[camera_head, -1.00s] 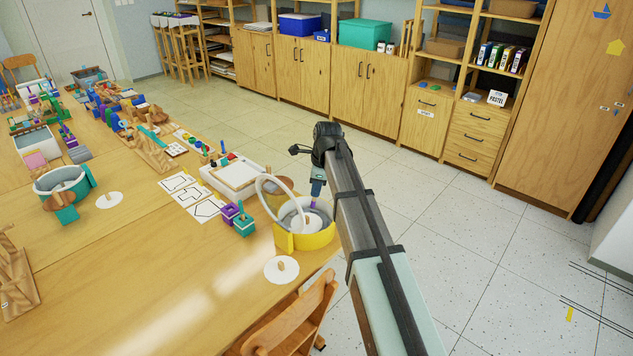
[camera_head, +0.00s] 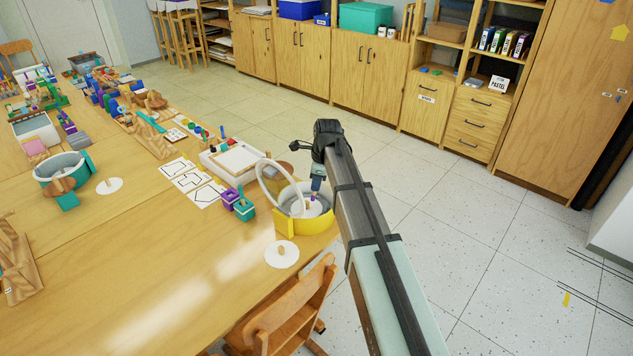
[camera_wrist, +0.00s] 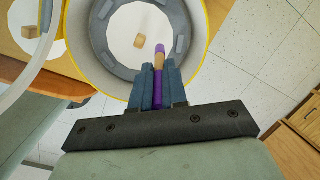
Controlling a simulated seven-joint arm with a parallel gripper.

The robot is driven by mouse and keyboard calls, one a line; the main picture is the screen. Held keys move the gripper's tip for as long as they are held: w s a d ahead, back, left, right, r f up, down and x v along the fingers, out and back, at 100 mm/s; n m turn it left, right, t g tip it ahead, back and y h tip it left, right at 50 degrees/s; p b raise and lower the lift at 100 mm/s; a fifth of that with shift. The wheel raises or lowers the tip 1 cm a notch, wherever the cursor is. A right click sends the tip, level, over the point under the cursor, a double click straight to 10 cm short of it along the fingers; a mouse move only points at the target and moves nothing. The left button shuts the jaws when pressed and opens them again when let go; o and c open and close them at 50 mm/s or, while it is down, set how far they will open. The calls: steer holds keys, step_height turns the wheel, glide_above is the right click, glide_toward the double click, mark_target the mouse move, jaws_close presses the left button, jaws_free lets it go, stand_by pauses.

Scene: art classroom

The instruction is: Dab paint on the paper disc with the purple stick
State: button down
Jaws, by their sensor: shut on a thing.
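My gripper (camera_wrist: 159,88) is shut on the purple stick (camera_wrist: 160,50), whose purple tip points away from the fingers in the wrist view. The gripper is over the yellow round tub (camera_head: 300,224) at the table's right edge, and the stick (camera_head: 313,198) points down into it. A white paper disc (camera_wrist: 142,32) with a small wooden knob lies inside the tub. The stick's tip appears over this disc, near the knob; I cannot tell if it touches. A second white disc (camera_head: 282,254) with a knob lies on the table in front of the tub.
Purple and teal holders (camera_head: 240,208) stand left of the tub. A white ring (camera_head: 270,182) rises at the tub's left. A wooden chair (camera_head: 285,315) is at the near edge. The table's front middle is clear.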

steer(key=shift+f, duration=0.55)
stand_by(0.5)
steer(key=shift+r, duration=0.1)
steer(key=shift+r, duration=4.95)
